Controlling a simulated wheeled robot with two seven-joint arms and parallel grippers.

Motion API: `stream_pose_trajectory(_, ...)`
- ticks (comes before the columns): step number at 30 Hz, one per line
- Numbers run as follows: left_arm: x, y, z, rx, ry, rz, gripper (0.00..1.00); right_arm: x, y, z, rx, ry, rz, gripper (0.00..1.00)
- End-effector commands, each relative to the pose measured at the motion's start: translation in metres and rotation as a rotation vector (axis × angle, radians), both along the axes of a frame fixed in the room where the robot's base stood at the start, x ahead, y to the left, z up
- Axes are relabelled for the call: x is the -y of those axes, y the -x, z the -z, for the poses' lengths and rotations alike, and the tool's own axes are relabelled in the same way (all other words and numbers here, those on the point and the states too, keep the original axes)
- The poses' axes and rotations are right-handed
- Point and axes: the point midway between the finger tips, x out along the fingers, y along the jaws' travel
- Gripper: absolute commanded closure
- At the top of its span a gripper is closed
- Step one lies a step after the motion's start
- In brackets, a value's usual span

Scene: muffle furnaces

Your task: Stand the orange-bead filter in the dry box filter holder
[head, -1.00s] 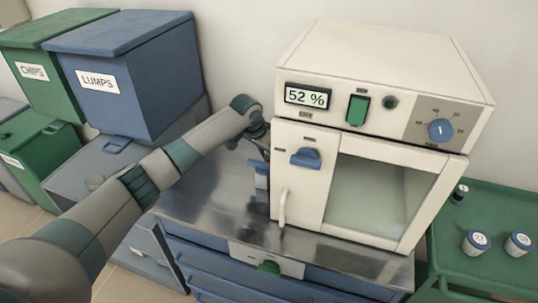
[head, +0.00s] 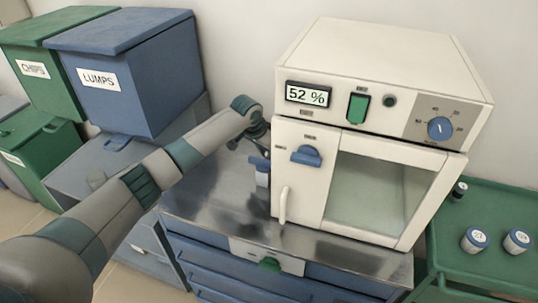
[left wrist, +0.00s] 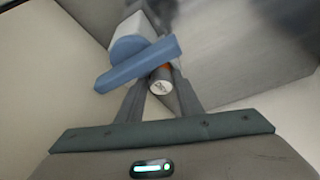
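The dry box (head: 380,70) is a cream cabinet with a glass door, a 52 % display and a blue knob. A blue-and-white fitting (head: 261,172), perhaps the filter holder, shows beside its left side, with a blue bar in the left wrist view (left wrist: 138,62). My left gripper (head: 255,138) is beside that side, its fingers partly hidden. In the left wrist view the orange-bead filter (left wrist: 160,84), with a white marked end and a little orange, sits between the fingers, which appear shut on it. The blue bar covers part of it. My right gripper is out of view.
A steel-topped blue drawer cabinet (head: 215,198) carries the dry box. Blue LUMPS (head: 150,75) and green CHIPS (head: 22,45) bins stand at left. A green tray (head: 500,205) at right holds two blue-and-white jars (head: 474,240) and a small dark bottle (head: 460,191).

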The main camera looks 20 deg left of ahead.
Motion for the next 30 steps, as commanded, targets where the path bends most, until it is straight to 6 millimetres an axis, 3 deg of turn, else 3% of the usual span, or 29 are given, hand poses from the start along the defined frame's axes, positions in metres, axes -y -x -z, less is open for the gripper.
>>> stream_pose_trajectory(1,0.000,0.004,0.008,-0.015,-0.004,0.002,0.55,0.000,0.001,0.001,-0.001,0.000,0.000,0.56)
stream_pose_trajectory(8,0.002,0.006,0.011,-0.019,-0.004,0.004,0.55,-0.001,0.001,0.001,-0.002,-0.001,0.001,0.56)
stream_pose_trajectory(16,0.002,0.006,0.004,-0.019,-0.003,0.006,0.55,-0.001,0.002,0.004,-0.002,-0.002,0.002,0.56)
stream_pose_trajectory(23,-0.002,0.012,-0.026,-0.011,-0.002,0.006,0.55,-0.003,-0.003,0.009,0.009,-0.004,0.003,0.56)
stream_pose_trajectory(30,-0.011,0.026,-0.069,-0.006,-0.003,0.003,0.55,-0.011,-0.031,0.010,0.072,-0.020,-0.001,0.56)
